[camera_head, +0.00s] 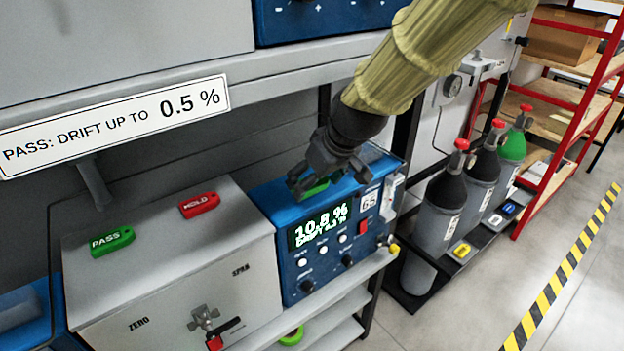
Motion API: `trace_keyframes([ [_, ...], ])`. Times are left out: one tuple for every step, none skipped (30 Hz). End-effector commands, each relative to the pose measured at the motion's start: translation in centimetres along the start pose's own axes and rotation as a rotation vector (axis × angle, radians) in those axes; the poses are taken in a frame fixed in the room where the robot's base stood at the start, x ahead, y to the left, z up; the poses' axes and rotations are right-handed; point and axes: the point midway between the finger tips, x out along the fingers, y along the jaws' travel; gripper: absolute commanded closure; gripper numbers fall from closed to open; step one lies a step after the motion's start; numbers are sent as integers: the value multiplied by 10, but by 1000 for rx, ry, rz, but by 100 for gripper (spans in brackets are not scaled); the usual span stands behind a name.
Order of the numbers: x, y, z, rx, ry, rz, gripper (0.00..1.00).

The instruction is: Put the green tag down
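My gripper (312,186) is over the top of the blue analyser (278,205), pointing down. A green tag (316,188) shows between its fingers, mostly hidden by them; the fingers appear closed on it. I cannot tell whether the tag touches the analyser's top. The analyser's screen (320,225) reads 10.8 % with a smaller drift line below, hard to read. Another green tag, marked PASS (112,241), lies on the grey box (170,260) to the left, beside a red HOLD tag (199,205).
A shelf with a sign (115,126) reading "PASS: DRIFT UP TO 0.5 %" overhangs the box. Gas cylinders (440,210) stand right of the analyser. A green ring-like item (291,336) lies on a lower shelf. The floor at right is clear.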

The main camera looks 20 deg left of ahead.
Motion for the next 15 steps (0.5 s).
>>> trace_keyframes([
  [2,3,-6,0,-1,-1,46],
  [4,4,-8,1,-1,-1,46],
  [6,6,-11,0,0,-1,46],
  [8,7,-12,0,0,-1,46],
  [9,7,-13,0,0,0,46],
  [10,8,-14,0,0,-1,46],
  [10,8,-15,-1,0,-1,46],
  [11,8,-16,-1,0,-1,46],
  [12,9,-17,-1,0,-1,46],
  [13,10,-19,-1,0,-1,46],
  [14,11,-21,-1,0,-2,46],
  [17,12,-21,-1,-1,-3,46],
  [19,11,-19,-1,-2,-3,46],
  [22,11,-17,0,-1,-3,46],
  [27,11,-14,0,-3,-4,46],
])
